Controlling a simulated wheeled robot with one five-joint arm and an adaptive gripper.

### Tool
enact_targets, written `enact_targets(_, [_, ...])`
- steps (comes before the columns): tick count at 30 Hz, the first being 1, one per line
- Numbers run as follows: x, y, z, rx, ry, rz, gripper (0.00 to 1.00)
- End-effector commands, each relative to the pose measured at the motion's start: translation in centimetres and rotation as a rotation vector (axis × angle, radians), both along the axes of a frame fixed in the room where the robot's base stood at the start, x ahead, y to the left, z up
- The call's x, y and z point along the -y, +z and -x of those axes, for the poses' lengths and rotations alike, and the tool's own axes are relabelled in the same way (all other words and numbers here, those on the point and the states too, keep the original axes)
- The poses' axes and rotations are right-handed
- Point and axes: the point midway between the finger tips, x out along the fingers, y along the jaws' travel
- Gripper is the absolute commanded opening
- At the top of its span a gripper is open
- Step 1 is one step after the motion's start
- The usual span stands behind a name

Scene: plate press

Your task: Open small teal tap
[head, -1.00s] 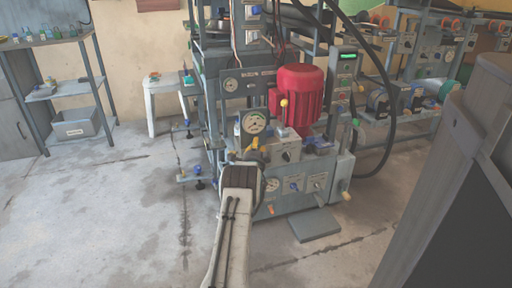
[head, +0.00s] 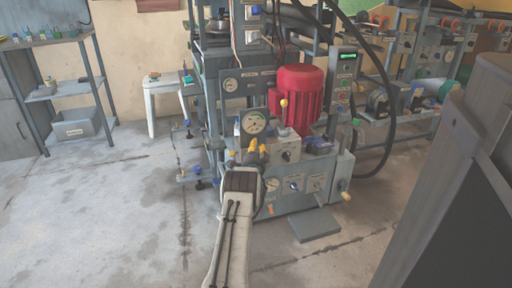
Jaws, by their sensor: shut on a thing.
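My gripper (head: 257,148) has yellow fingertips and is at the front of the press (head: 295,200), just below a round white gauge (head: 255,122). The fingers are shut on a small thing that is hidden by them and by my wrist. I cannot make out the small teal tap in this view, so I cannot tell from its colour whether it is what the fingers hold.
A red motor (head: 298,92) stands behind the gripper. A grey control box (head: 286,150) is just right of it. A black hose (head: 390,110) loops at the right. A grey plate (head: 314,225) lies on the floor.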

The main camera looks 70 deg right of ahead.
Motion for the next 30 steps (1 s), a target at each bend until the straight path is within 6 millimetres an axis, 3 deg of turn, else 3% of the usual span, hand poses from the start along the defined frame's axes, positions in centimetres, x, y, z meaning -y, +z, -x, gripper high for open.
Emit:
enact_targets(8, [0.04, 0.22, -0.08, -0.006, 0.0, 0.009, 0.0])
enact_targets(9, [0.04, 0.23, -0.09, -0.005, 0.0, 0.009, 0.18])
enact_targets(18, [0.01, 0.12, -0.07, -0.006, 0.0, 0.006, 0.44])
enact_targets(30, [-0.35, 0.04, 0.03, -0.005, 0.0, 0.005, 0.44])
